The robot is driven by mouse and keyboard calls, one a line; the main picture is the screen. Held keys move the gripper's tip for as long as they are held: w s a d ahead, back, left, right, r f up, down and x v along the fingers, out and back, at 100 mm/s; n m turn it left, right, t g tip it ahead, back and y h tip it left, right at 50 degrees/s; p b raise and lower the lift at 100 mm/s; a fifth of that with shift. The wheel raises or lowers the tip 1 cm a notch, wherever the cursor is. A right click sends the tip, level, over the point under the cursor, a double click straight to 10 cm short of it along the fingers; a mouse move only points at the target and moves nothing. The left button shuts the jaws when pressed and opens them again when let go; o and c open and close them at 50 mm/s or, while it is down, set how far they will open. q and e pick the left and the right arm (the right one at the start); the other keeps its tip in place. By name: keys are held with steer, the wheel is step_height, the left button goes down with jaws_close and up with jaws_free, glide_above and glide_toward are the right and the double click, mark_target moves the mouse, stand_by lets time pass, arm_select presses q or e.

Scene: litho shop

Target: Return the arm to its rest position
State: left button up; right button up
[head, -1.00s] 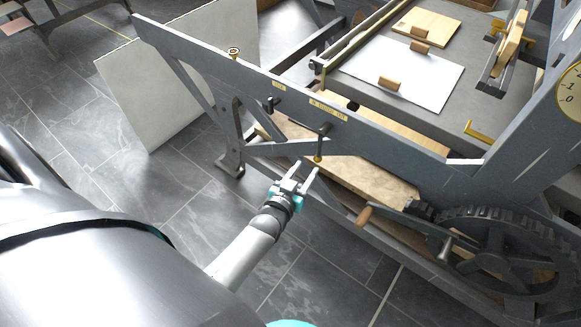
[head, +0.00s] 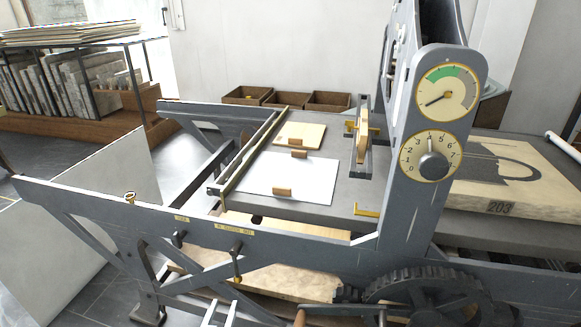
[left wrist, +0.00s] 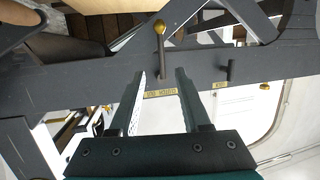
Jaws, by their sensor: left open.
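My left gripper (head: 219,312) shows at the bottom edge of the head view, with only its two pale fingers visible. The fingers are apart with nothing between them. They are just below and left of a dark lever (head: 237,262) with a brass knob on the grey press frame (head: 100,205). In the left wrist view the open fingers (left wrist: 160,80) point toward the frame's side rail, and the brass knob (left wrist: 159,27) is beyond their tips. I cannot tell how far apart the fingers and the rail are. My right gripper is not in view.
The press bed (head: 350,190) carries a white sheet (head: 300,178) and a wooden board (head: 300,134). A gear wheel (head: 425,290) and dials (head: 447,91) are at the right. A pale panel (head: 85,205) leans at the left. Wooden trays (head: 327,101) stand behind.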

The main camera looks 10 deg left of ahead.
arm_select(q)
steer(key=s+d+f+m+g+h, duration=0.2)
steer(key=s+f+g, duration=0.6)
steer(key=s+f, duration=1)
steer(key=s+a+f+m+g, duration=0.1)
steer(key=s+f, duration=0.3)
steer(key=s, duration=0.4)
steer(key=s+a+f+g+y, duration=0.1)
steer(key=s+f+g, duration=0.2)
steer(key=s, duration=0.6)
steer(key=shift+f+m+g, duration=0.35)
steer(key=shift+m+g, duration=0.05)
steer(key=shift+g, duration=0.2)
steer(key=shift+w, duration=0.1)
steer(key=shift+c, duration=0.2)
